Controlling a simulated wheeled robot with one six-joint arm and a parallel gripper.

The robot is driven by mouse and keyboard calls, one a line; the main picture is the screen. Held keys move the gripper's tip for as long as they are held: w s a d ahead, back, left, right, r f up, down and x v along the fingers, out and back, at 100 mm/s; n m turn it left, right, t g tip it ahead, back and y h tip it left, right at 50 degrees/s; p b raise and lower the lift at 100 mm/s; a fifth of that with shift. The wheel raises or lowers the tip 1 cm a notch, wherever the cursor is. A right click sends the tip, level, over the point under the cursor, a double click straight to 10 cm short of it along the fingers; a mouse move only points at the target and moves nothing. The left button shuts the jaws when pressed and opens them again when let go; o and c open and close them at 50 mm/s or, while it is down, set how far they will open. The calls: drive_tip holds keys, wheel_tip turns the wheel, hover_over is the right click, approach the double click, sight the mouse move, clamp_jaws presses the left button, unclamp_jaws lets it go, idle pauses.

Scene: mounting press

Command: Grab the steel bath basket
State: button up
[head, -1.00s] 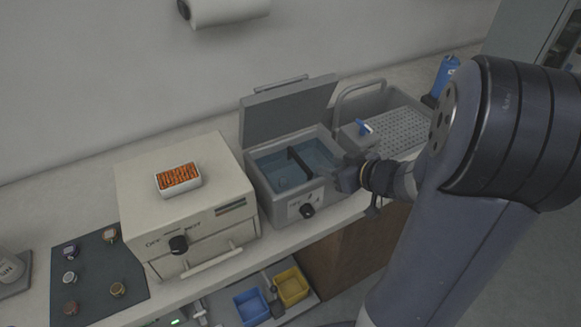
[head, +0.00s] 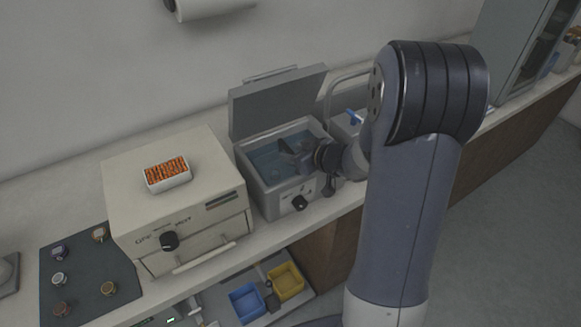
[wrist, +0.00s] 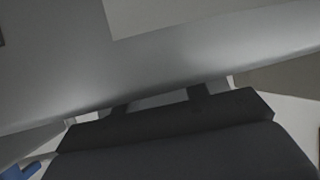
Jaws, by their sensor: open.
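The grey bath (head: 262,187) stands on the counter with its lid (head: 280,103) raised and bluish water (head: 264,164) inside. I cannot make out the steel basket clearly now; my gripper and wrist cover the right part of the bath opening. My gripper (head: 292,150) is over the right part of the bath, pointing left. In the wrist view, its two short dark fingers (wrist: 158,100) stand apart with no object visible between them. A grey surface fills the view beyond them.
A cream oven (head: 180,205) with a white tray of orange items (head: 167,173) stands left of the bath. A sink with a blue-handled tap (head: 355,117) is at right, partly behind my arm. Blue (head: 247,302) and yellow (head: 285,282) bins sit below.

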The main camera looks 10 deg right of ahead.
clamp_jaws()
idle(0.4)
